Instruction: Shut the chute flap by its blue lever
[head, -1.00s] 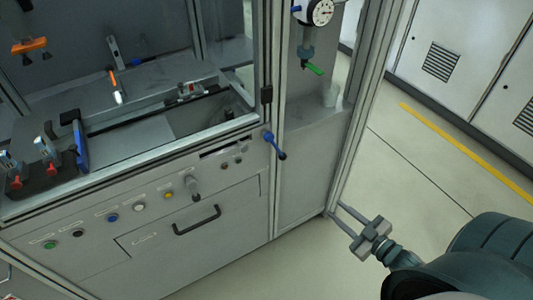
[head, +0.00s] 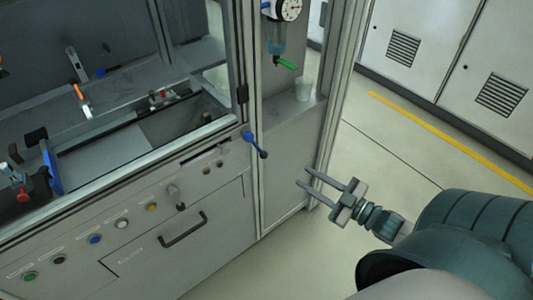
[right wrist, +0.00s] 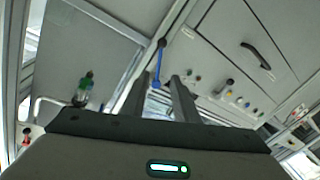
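The blue lever (head: 255,145) is on the cabinet's front corner post, slanting down to the right to a dark knob end. It also shows in the right wrist view (right wrist: 160,62), beyond my fingertips. A narrow slot (head: 205,154) with a pale strip is in the panel left of the lever. I cannot tell whether this is the chute flap or how far it is open. My right gripper (head: 303,177) is open and empty, to the right of and below the lever in the head view and apart from it. My left gripper is not in view.
A drawer handle (head: 183,229) and several coloured buttons are on the front panel. A pressure gauge (head: 288,9) with a green-handled valve (head: 286,64) is above the lever. A metal frame post (head: 329,110) stands just above my right gripper. Floor to the right is clear.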

